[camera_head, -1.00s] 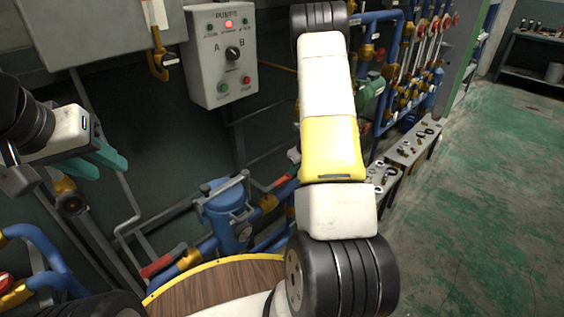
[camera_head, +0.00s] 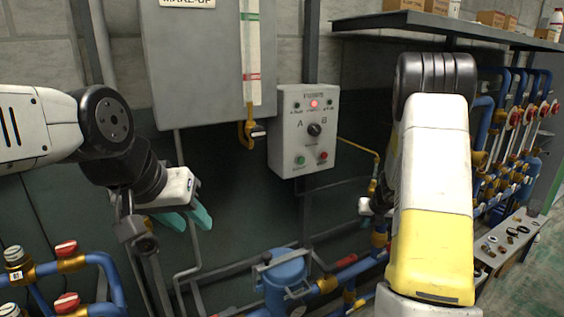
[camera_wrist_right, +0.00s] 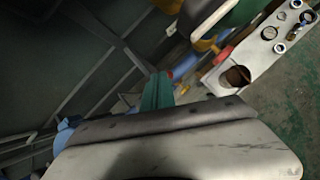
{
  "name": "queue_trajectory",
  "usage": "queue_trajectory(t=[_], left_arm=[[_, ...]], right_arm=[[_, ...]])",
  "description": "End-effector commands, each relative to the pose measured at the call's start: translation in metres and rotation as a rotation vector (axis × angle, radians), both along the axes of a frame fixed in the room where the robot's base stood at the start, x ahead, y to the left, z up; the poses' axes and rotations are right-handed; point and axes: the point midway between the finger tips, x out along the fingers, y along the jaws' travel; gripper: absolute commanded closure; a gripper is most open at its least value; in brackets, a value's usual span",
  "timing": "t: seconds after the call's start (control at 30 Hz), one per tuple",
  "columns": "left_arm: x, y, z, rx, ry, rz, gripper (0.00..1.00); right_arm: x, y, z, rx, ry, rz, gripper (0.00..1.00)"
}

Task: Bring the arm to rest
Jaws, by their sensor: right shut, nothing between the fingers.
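My left gripper (camera_head: 192,222) hangs in front of the dark wall, below the grey cabinet and left of the pump control box. Its two teal fingers look apart, with nothing between them. My right arm (camera_head: 434,190) reaches up at the right of the head view, with its white and yellow links in front. It hides most of my right gripper there. In the right wrist view, my right gripper's teal fingers (camera_wrist_right: 157,92) are together and empty, clear of the things beyond them.
The pump control box (camera_head: 304,130) with a red lamp is on the wall between my arms. A blue canister (camera_head: 285,277) stands below it. Blue pipes with red valve handles (camera_head: 65,248) are at lower left. More pipes and a bench (camera_head: 510,238) with small parts are at right.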

Motion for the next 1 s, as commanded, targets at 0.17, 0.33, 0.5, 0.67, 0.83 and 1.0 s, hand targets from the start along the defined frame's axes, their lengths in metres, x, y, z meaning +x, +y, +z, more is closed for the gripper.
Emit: queue_trajectory(t=[0.17,0.33,0.5,0.67,0.83,1.0], left_arm=[[0.000,0.000,0.000,0.000,0.000,0.000,0.64],[0.000,0.000,0.000,0.000,0.000,0.000,0.64],[0.000,0.000,0.000,0.000,0.000,0.000,0.64],[0.000,0.000,0.000,0.000,0.000,0.000,0.64],[0.000,0.000,0.000,0.000,0.000,0.000,0.64],[0.000,0.000,0.000,0.000,0.000,0.000,0.64]], right_arm=[[-0.006,0.000,0.115,0.264,-0.186,-0.569,1.00],[-0.053,0.010,0.191,0.600,-0.275,-1.082,1.00],[-0.125,0.038,0.234,0.968,-0.255,-1.557,1.00],[-0.203,0.083,0.252,1.291,-0.113,-1.971,1.00],[-0.275,0.135,0.255,1.508,0.121,-2.318,1.00],[-0.315,0.167,0.255,1.583,0.291,-2.504,1.00]])
